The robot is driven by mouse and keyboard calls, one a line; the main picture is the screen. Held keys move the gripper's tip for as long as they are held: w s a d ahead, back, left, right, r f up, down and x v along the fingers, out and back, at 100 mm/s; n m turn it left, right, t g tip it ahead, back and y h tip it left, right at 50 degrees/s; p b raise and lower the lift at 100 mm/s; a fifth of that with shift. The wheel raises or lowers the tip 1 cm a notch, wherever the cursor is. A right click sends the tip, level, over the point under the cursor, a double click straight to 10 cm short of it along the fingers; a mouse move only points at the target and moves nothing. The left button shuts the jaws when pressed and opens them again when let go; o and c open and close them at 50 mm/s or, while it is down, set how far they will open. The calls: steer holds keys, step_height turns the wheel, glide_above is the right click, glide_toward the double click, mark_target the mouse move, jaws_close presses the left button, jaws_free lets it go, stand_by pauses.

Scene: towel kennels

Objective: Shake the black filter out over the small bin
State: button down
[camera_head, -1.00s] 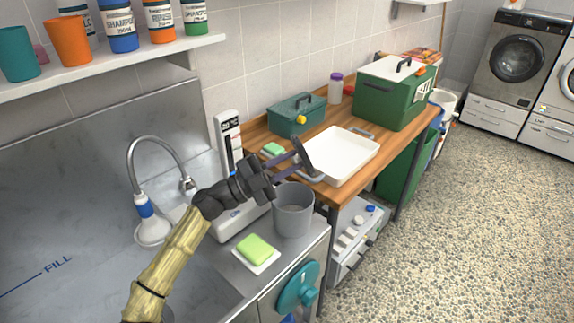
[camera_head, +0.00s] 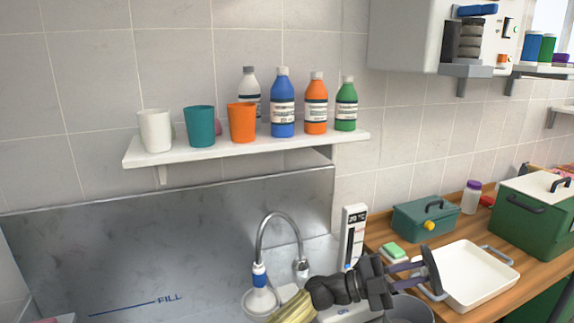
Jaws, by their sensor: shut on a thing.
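My gripper (camera_head: 412,272) is at the lower right of the head view. Its fingers are shut on the black filter (camera_head: 431,268), a thin dark disc seen nearly edge-on and held upright. The small bin (camera_head: 409,310) is grey and stands just below the gripper, cut off by the bottom edge of the picture. The filter appears above the bin's right side and overlaps the left end of the white tray in the picture. I cannot tell exactly how far it is above the rim. The bin's inside is mostly hidden.
The white tray (camera_head: 478,277) lies on the wooden counter right of the bin. A thermometer-like panel (camera_head: 353,235), a green sponge (camera_head: 393,251) and a teal box (camera_head: 426,219) stand behind. A tap (camera_head: 276,226) rises at left. A shelf (camera_head: 195,150) holds cups and bottles above.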

step_height(320, 180, down, 2)
steer(key=shift+f, duration=0.1)
steer(key=shift+w, duration=0.1)
stand_by(0.4)
steer(key=shift+d+r+b, duration=0.1)
steer(key=shift+r+b, duration=0.5)
steer(key=shift+b, duration=0.55)
steer(key=shift+r, duration=0.1)
